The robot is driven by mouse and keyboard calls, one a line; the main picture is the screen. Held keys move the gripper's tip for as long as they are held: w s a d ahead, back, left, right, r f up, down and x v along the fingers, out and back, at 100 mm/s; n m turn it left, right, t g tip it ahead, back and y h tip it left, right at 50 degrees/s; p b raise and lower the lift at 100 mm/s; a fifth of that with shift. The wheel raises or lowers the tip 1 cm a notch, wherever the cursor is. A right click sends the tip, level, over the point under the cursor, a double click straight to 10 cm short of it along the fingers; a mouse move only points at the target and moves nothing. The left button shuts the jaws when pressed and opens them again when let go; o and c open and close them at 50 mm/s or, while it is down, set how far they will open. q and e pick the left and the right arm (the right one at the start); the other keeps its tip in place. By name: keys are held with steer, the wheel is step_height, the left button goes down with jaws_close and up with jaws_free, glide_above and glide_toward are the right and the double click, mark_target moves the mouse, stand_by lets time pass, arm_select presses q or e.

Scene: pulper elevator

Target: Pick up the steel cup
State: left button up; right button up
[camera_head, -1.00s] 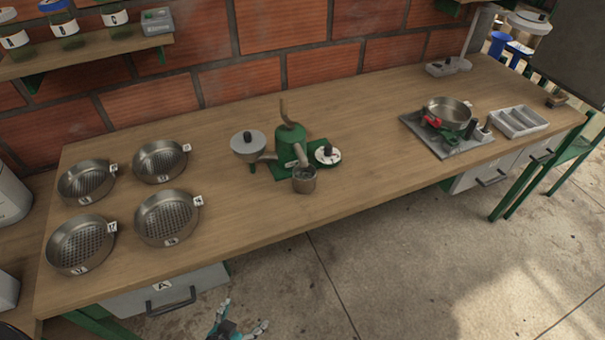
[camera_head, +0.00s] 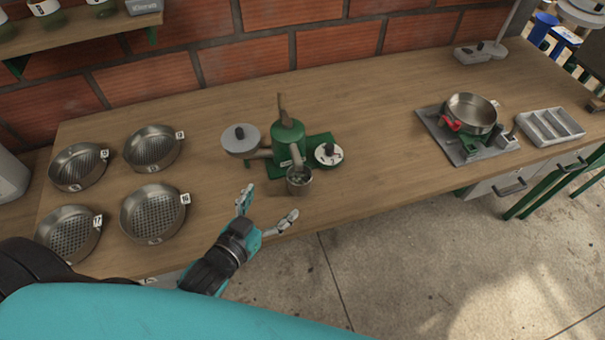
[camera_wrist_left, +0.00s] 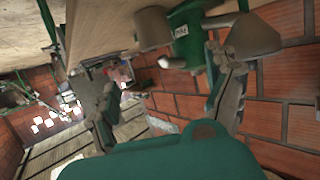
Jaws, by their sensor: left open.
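The steel cup (camera_head: 299,182) stands on the bench under the spout of the green pulper (camera_head: 288,146). In the left wrist view the cup (camera_wrist_left: 152,28) shows at the top, beside the green pulper body (camera_wrist_left: 187,22). My left gripper (camera_head: 268,207) is open and empty, with its fingers spread, near the front edge of the bench. It is left of and nearer than the cup, apart from it. In the left wrist view the open fingers (camera_wrist_left: 162,68) have the cup ahead, between their directions. My right gripper is not in view.
Several round sieves (camera_head: 153,212) stand at the left of the wooden bench (camera_head: 370,135). A pan on a stand (camera_head: 471,113) and a grey divided tray (camera_head: 551,127) are right. The bench between is clear.

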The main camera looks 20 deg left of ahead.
mark_target(305, 170)
arm_select(q)
steer(key=x, duration=0.3)
steer(key=shift+w+d+p, duration=0.15)
steer(key=shift+w+p, duration=0.15)
steer(key=shift+w, duration=0.1)
steer(key=shift+x, duration=1.1)
steer(key=x, duration=0.3)
steer(key=shift+f+p, duration=0.25)
steer(key=shift+p, duration=0.1)
steer(key=x, duration=0.4)
steer(key=shift+d+f+p, duration=0.2)
steer(key=shift+f+p, duration=0.2)
steer(key=shift+w+f, duration=0.15)
steer(key=shift+w, duration=0.15)
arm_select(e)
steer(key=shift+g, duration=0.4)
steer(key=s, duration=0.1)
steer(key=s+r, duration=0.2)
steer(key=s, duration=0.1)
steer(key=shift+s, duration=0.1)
arm_select(q)
steer(key=shift+s, duration=0.1)
steer(key=shift+c, duration=0.5)
steer(key=c, duration=1.2)
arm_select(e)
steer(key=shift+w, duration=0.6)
